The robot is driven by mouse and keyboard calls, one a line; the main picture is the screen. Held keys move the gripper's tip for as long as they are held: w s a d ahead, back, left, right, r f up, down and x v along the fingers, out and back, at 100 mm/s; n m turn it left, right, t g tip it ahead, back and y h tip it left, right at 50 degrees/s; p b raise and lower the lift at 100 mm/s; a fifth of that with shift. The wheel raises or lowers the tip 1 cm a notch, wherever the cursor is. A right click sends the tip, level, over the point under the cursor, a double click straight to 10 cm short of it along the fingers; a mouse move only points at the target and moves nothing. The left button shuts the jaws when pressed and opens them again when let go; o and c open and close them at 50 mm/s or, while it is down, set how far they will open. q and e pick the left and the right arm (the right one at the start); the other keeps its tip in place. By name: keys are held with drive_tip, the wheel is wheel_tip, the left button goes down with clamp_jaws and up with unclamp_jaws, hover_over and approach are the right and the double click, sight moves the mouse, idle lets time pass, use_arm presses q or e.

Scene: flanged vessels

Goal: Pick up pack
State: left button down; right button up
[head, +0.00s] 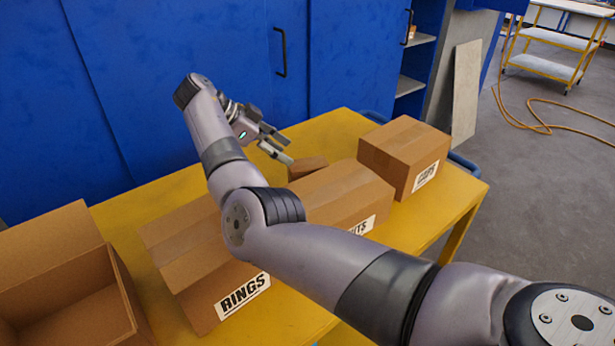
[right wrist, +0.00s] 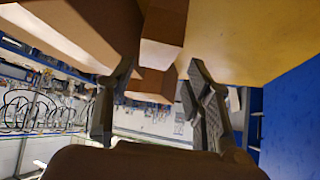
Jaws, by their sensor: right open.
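The pack looks to be the small brown box (head: 307,167) on the yellow table, behind the middle carton and partly hidden by it. It also appears to be the brown box (right wrist: 163,28) at the top of the right wrist view. My right gripper (head: 284,148) is open and empty, just left of and above the small box. In the right wrist view its two fingers stand apart, with the box ahead of them near the gap. I cannot tell whether a finger touches it. My left gripper is not in view.
The yellow table (head: 455,200) holds a RINGS carton (head: 205,285), a partly covered middle carton (head: 345,192), a CAPS carton (head: 405,155) and an open empty carton (head: 60,270). Blue cabinets (head: 180,70) stand close behind. The table's back strip near the small box is clear.

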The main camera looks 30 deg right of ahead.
sight(306, 163)
drive_tip(key=p+x, duration=0.1)
drive_tip(key=x, duration=0.3)
drive_tip(key=shift+s+d+r, duration=0.1)
drive_tip(key=shift+d+r, duration=0.05)
drive_tip(key=shift+d, duration=0.1)
drive_tip(key=p+x, duration=0.2)
drive_tip(key=x, duration=0.1)
drive_tip(key=shift+s+r+p, duration=0.15)
drive_tip(key=shift+s+p, duration=0.05)
drive_tip(key=shift+p, duration=0.15)
drive_tip(key=shift+x, duration=1.15)
drive_tip(key=shift+d+f, duration=0.1)
drive_tip(key=shift+f, duration=0.1)
drive_tip(key=shift+w, duration=0.1)
drive_tip(key=shift+c, duration=1.2)
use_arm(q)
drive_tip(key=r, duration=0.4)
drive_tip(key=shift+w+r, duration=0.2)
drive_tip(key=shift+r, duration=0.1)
use_arm(e)
drive_tip(key=c, duration=0.8)
drive_tip(key=shift+r, duration=0.1)
